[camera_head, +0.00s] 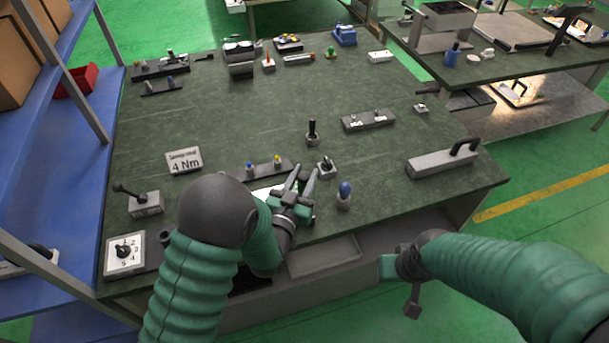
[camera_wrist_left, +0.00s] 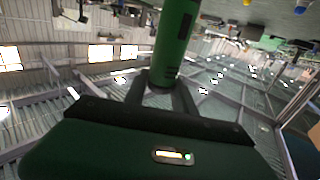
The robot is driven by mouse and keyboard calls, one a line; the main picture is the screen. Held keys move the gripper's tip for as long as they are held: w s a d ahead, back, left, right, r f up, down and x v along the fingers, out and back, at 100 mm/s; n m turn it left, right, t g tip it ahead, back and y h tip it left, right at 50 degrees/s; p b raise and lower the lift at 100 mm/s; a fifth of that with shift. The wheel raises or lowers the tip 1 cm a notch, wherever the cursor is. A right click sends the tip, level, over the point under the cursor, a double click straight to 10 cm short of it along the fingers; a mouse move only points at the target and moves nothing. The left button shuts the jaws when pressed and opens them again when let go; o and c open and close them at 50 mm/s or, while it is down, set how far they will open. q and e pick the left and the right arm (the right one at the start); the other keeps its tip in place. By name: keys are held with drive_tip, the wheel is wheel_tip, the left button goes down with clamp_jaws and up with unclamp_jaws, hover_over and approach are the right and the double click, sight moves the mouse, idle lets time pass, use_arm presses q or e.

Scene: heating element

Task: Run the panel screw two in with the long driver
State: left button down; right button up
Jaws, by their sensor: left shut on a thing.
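My left gripper (camera_head: 302,181) is low over the front of the workbench, its fingers pointing toward the back. In the left wrist view it is shut on a thick green cylinder (camera_wrist_left: 175,42), which looks like a driver handle; its tip is out of view. A dark rack (camera_head: 262,172) with a blue-topped and a yellow-topped tool stands just beyond the gripper. A white plate (camera_head: 268,190) shows partly behind the gripper. I cannot make out panel screw two. My right gripper (camera_head: 412,302) hangs off the front right of the bench; its fingers are unclear.
A blue-knobbed block (camera_head: 344,196) and a black-knobbed block (camera_head: 326,168) are close right of the gripper. A handled grey box (camera_head: 443,161) sits farther right. The bench's middle is mostly clear.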

idle(0.4)
use_arm(q)
drive_tip(key=shift+r+p, duration=1.6)
drive_tip(key=shift+r, duration=1)
drive_tip(key=shift+f, duration=0.1)
drive_tip(key=shift+a, duration=0.1)
